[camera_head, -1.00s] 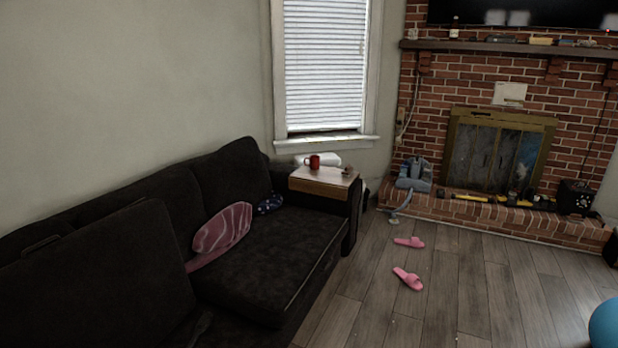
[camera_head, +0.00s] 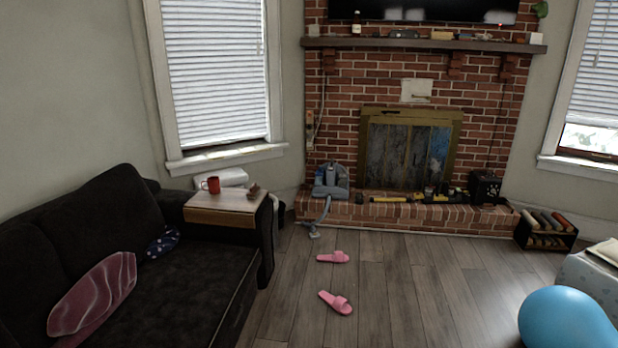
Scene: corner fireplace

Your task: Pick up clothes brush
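I cannot pick out the clothes brush for sure in the head view. Several small items lie on the mantel shelf (camera_head: 420,44), among them a tan block-like item (camera_head: 442,35) and a low dark item (camera_head: 403,33), too small to tell apart. More small items stand on the brick hearth (camera_head: 400,212), including a long yellow one (camera_head: 390,199). Neither of my grippers is in view.
A dark sofa (camera_head: 190,288) with a wooden armrest tray (camera_head: 222,207) fills the left. Pink slippers (camera_head: 336,302) lie on the wooden floor (camera_head: 420,290). A blue ball (camera_head: 566,320) is at the lower right. The middle floor is otherwise open.

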